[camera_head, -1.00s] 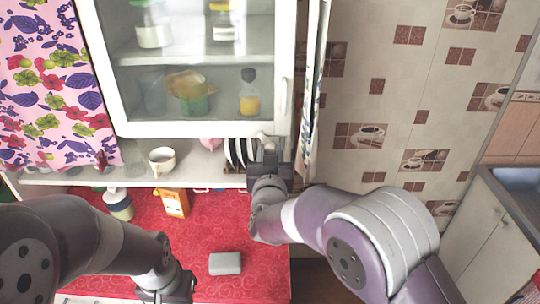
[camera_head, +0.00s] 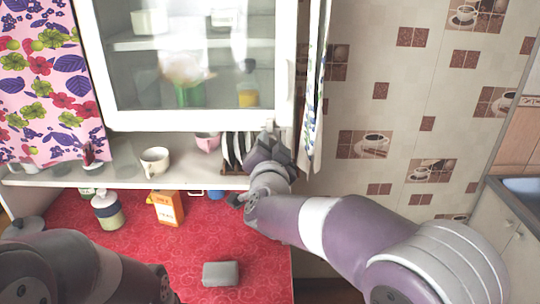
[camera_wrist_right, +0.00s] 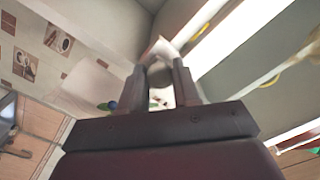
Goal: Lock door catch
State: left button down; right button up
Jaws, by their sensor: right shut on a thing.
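The white-framed glass cabinet door (camera_head: 190,117) looks closed in the head view. A small pale catch (camera_head: 269,125) shows at its lower right edge. My right gripper (camera_head: 268,138) is just below it, reaching up from under the cabinet. In the right wrist view the gripper's two fingers (camera_wrist_right: 163,78) are close together with a pale piece (camera_wrist_right: 160,50) between and beyond their tips. The gripper is shut on the catch, though the fingers hide much of it and its exact turn cannot be told.
Plates (camera_head: 230,152) stand in a rack beside my right gripper. A white cup (camera_head: 155,161) and a pink cup (camera_head: 207,142) are on the shelf. A patterned curtain (camera_head: 312,100) hangs close on the right. A grey block (camera_head: 221,273) and an orange carton (camera_head: 166,208) are on the red counter.

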jog(key=shift+m, duration=0.3)
dwell(0.4)
jog(key=o, duration=1)
jog(key=shift+o, duration=0.2)
jog(key=shift+s+b, duration=0.1)
jog(key=shift+b, duration=0.2)
jog(key=shift+s+f, duration=0.1)
jog(key=shift+s, duration=0.2)
jog(key=s+b, duration=0.3)
jog(key=s, duration=0.8)
jog(key=shift+s, duration=0.4)
